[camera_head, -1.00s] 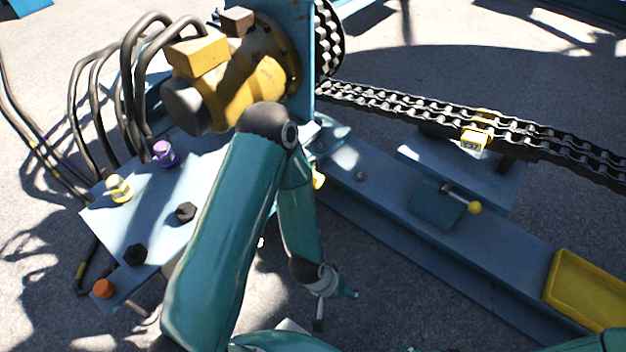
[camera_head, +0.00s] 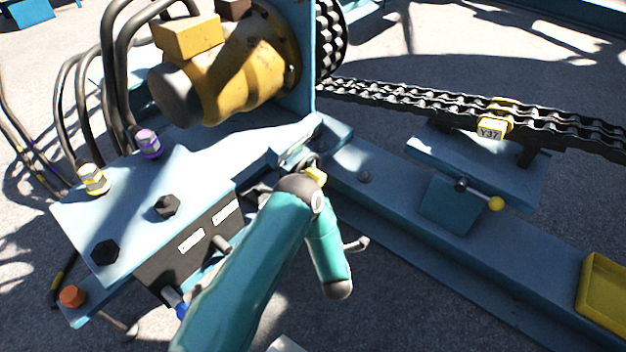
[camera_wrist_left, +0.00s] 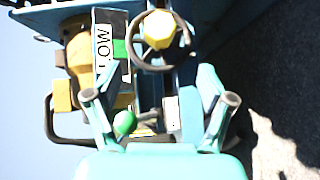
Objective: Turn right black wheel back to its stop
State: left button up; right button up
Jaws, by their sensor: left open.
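A dark handwheel with a yellow hub (camera_wrist_left: 159,30) is ahead of my left gripper (camera_wrist_left: 158,98) in the left wrist view. The gripper's two fingers are spread wide, with nothing between their tips, and the wheel is beyond them, apart from them. In the head view a yellow piece (camera_head: 315,177) with a dark curved part shows just behind my left arm's bend; it may be this wheel's hub. My arm hides most of it, and my left gripper cannot be made out there. I cannot tell whether a second wheel is hidden. My right gripper is in neither view.
A green ball knob (camera_wrist_left: 124,122) is near the left finger in the wrist view. The blue block (camera_head: 130,195) carries black caps and hoses. A yellow motor (camera_head: 235,75), a chain (camera_head: 400,100), a yellow-knobbed lever (camera_head: 495,203) and a yellow tray (camera_head: 603,295) surround it.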

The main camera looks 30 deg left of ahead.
pick_arm(q)
jog(key=b+x, duration=0.4)
jog(key=x, duration=0.9)
jog(key=shift+f, duration=0.1)
jog(key=shift+b+x, duration=0.4)
jog(key=shift+x, duration=0.35)
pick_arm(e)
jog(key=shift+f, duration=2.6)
pick_arm(q)
jog(key=shift+c, duration=0.4)
